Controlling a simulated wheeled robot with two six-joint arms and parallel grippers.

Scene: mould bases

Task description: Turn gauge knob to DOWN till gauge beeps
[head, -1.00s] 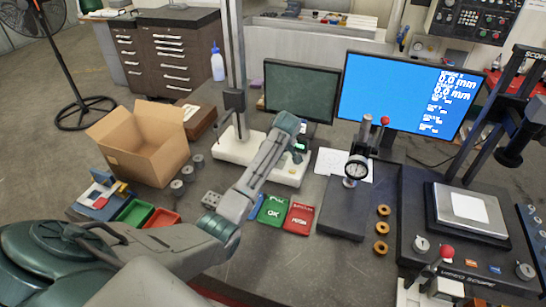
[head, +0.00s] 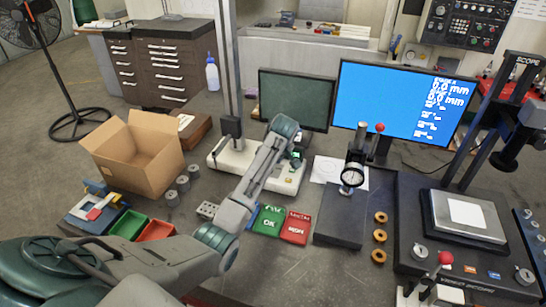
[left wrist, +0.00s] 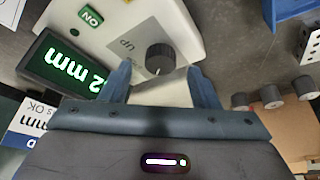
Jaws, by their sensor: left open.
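The gauge (head: 228,156) has a long white base and stands at the middle of the bench in the head view. In the left wrist view its white housing (left wrist: 187,22) carries a dark round knob (left wrist: 160,56) with an "UP" label beside it. A green display (left wrist: 68,70) shows upside-down digits ending in "2 mm", partly hidden by my gripper. My left gripper (left wrist: 159,68) is open, one finger on each side of the knob, apart from it in the picture; contact cannot be told. A DOWN label is not visible. My right gripper is not in view.
A green ON button (left wrist: 90,17) is on the housing. A dial gauge stand (head: 340,222) is to the right, a cardboard box (head: 137,155) to the left. A dark monitor (head: 293,98) stands behind.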

